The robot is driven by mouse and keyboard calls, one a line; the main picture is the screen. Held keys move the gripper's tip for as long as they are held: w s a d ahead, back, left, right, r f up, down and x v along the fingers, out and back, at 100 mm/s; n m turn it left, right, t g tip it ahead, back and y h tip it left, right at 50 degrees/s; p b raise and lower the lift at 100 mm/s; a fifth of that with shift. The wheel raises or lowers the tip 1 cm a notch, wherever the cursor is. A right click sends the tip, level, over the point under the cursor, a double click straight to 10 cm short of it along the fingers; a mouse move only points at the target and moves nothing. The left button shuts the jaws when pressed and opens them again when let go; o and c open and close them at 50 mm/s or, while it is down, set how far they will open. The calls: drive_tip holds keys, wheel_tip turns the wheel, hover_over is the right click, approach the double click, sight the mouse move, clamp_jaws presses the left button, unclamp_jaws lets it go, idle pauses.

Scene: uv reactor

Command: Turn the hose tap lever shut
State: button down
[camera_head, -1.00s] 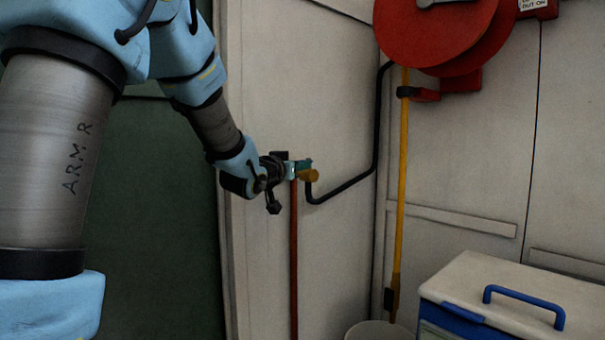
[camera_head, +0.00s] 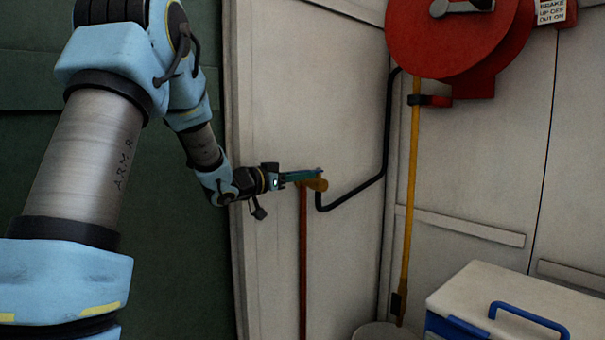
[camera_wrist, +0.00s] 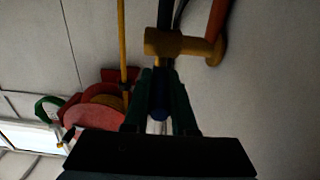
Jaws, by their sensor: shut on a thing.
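The brass hose tap (camera_head: 318,185) sits on top of a red-brown upright pipe (camera_head: 303,255) by the pale wall. It also shows in the wrist view (camera_wrist: 172,43), where the tap's blue lever (camera_wrist: 159,92) lies between my fingers. My gripper (camera_head: 304,175) reaches the tap from the left, with its teal fingers roughly level. In the wrist view my gripper (camera_wrist: 160,100) is shut on the lever, just below the brass body. The lever is mostly hidden by the fingers in the head view.
A black hose (camera_head: 378,165) runs from the tap up to the red hose reel (camera_head: 450,45). A yellow pole (camera_head: 411,190) stands in a pale bucket (camera_head: 382,332). A white box with a blue handle (camera_head: 500,297) is at lower right. A dark green panel (camera_head: 180,270) is left.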

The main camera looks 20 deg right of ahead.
drive_tip(key=shift+r, duration=0.15)
drive_tip(key=c, duration=0.7)
unclamp_jaws()
drive_tip(key=b+v, duration=0.1)
drive_tip(key=v, duration=0.9)
drive_tip(key=shift+a, duration=0.35)
drive_tip(key=shift+s, duration=0.1)
